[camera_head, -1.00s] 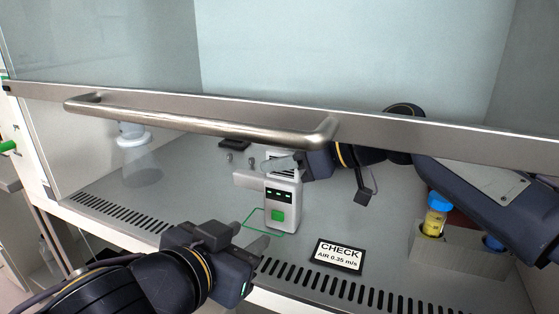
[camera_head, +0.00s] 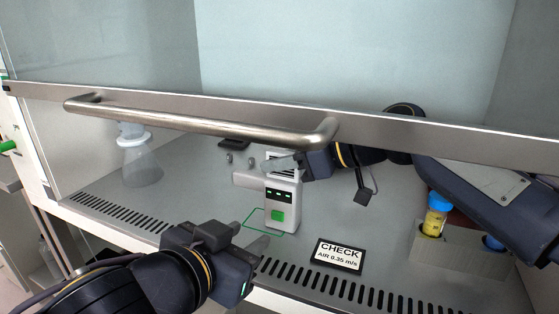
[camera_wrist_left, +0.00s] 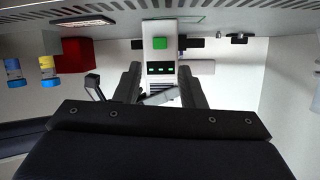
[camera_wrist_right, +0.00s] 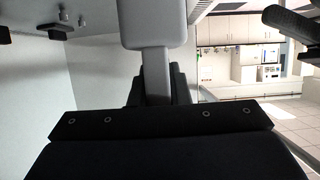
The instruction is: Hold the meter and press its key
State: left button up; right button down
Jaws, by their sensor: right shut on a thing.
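The meter (camera_head: 284,192) is a pale upright box with a dark strip of small lights and a green key (camera_head: 278,216) low on its front. My right gripper (camera_head: 283,163) is shut on the narrower upper part of the meter; the right wrist view shows this grip (camera_wrist_right: 155,75). My left gripper (camera_head: 248,234) is open and empty, in front of the meter and to its left, apart from it. In the left wrist view the meter (camera_wrist_left: 160,57) appears upside down beyond the two spread fingers, its green key (camera_wrist_left: 159,43) in plain sight.
A green outline (camera_head: 250,222) marks the cabinet floor by the meter. A CHECK sign (camera_head: 338,254) lies to the right. A rack (camera_head: 452,252) with capped tubes stands farther right, a flask (camera_head: 141,165) at left. The sash with its handle bar (camera_head: 200,123) crosses above.

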pick_arm(q)
jog(key=shift+s+m, duration=0.2)
jog(key=shift+m, duration=0.2)
jog(key=c, duration=0.5)
jog(key=shift+s+m, duration=0.25)
jog(key=shift+m, duration=0.35)
jog(key=shift+c, duration=1.1)
jog(key=s+m, duration=0.1)
jog(key=m, duration=0.3)
jog(key=s+m, duration=0.1)
jog(key=m, duration=0.2)
jog(key=shift+s+a+f, duration=0.1)
jog(key=shift+s+a, duration=0.2)
grip_shut()
jog(key=m, duration=0.2)
jog(key=s+m, duration=0.1)
jog(key=m, duration=0.1)
jog(key=s+a+m+t, duration=0.1)
jog(key=m, duration=0.2)
jog(key=shift+f+y, duration=0.1)
jog(key=shift+y, duration=0.2)
